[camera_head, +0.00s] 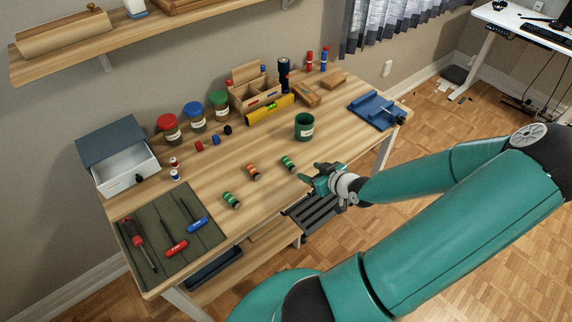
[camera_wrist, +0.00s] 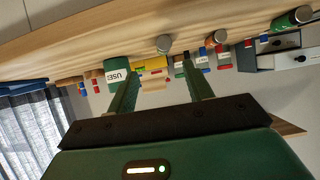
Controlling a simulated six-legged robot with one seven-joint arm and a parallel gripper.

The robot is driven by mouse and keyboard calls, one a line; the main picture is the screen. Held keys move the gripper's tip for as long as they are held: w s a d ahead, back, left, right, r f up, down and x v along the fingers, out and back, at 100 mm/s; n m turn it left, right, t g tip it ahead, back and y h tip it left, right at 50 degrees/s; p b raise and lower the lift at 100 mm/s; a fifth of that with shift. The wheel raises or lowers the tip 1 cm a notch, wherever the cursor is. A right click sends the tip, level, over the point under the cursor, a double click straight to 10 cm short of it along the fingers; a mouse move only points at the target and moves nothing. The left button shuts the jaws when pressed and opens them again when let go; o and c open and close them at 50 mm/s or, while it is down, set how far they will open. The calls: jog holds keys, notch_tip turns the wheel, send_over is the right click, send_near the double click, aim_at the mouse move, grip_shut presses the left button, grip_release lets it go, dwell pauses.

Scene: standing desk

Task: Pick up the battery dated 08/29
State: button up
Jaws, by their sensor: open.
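Three batteries lie apart on the wooden desk (camera_head: 150,210): a green one (camera_head: 288,163) nearest my gripper, an orange one (camera_head: 252,172) in the middle and a green one (camera_head: 231,200) at the left. Their dates are too small to read. My gripper (camera_head: 310,172) is open and empty at the desk's front edge, just right of the nearest green battery. In the wrist view, which is upside down, a battery's grey end (camera_wrist: 163,43) shows beyond the open fingertips (camera_wrist: 161,62). The orange battery (camera_wrist: 220,37) and another green battery (camera_wrist: 291,20) show to its right.
A green cup (camera_head: 304,127) stands behind the nearest battery. Jars, a yellow level (camera_head: 270,108) and a wooden organizer (camera_head: 253,92) line the back. A tool mat (camera_head: 195,240) and a drawer box (camera_head: 125,172) are at the left, a blue holder (camera_head: 375,110) at the right.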

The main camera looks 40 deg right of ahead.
aim_at(292, 165)
jog(key=x, duration=0.4)
jog(key=shift+a, duration=0.15)
jog(key=shift+a+x, duration=0.15)
jog(key=shift+x, duration=1.35)
jog(key=shift+a+x, duration=0.2)
jog(key=shift+x, duration=1.25)
jog(key=shift+w+d+r, duration=0.1)
grip_shut()
jog(key=shift+r, duration=0.25)
